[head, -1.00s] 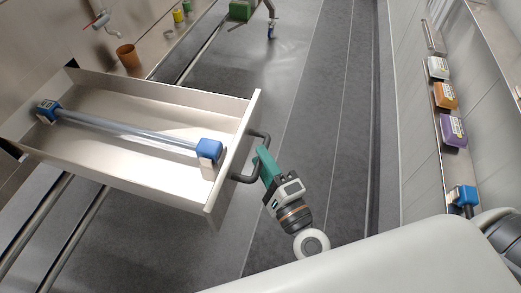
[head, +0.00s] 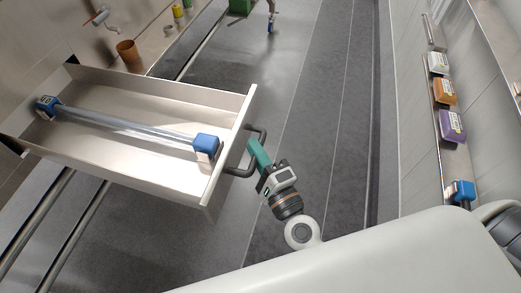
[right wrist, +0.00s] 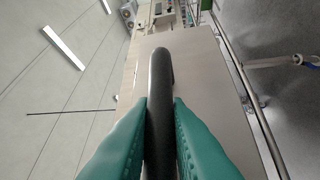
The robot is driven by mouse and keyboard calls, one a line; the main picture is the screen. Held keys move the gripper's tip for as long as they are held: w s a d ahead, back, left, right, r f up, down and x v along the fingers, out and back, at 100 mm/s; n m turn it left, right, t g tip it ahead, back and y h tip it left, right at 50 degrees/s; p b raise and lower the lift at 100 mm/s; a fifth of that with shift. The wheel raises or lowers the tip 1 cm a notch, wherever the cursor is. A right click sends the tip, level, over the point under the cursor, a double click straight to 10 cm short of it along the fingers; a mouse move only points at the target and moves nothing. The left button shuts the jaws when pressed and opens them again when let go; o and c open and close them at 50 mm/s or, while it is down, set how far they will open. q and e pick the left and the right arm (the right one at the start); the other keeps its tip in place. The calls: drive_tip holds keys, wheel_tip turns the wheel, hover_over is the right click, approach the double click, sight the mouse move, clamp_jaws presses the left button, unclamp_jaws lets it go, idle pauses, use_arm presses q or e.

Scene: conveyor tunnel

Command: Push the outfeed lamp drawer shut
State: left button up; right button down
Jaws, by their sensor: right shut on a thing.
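The outfeed lamp drawer (head: 135,82) stands open at the left of the head view. A clear lamp tube (head: 125,126) with blue end caps lies inside it. A dark bar handle (head: 240,170) is on the drawer's front panel (head: 230,140). My right gripper (head: 254,150) has green fingers and is shut on the handle. In the right wrist view the handle (right wrist: 160,85) runs between the two green fingers, with the pale front panel (right wrist: 195,75) behind it. My left gripper is not in view.
A brown pot (head: 129,52) stands behind the drawer. Metal rails (head: 50,230) run below it. At the right, a wall shelf holds a white box (head: 438,62), an orange box (head: 444,91), a purple box (head: 452,125) and a blue-capped item (head: 460,191). Grey floor (head: 320,120) lies clear between.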

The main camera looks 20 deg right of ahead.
drive_tip(key=w+a, duration=0.2)
drive_tip(key=a, duration=0.1)
drive_tip(key=shift+w+a+p, duration=0.15)
drive_tip(key=shift+a+p, duration=0.05)
drive_tip(key=shift+p, duration=0.2)
drive_tip(key=c, duration=1.4)
unclamp_jaws()
drive_tip(key=b, duration=0.4)
approach(238, 147)
drive_tip(key=v, duration=0.2)
drive_tip(key=shift+s+d+r, duration=0.15)
drive_tip(key=shift+s, duration=0.15)
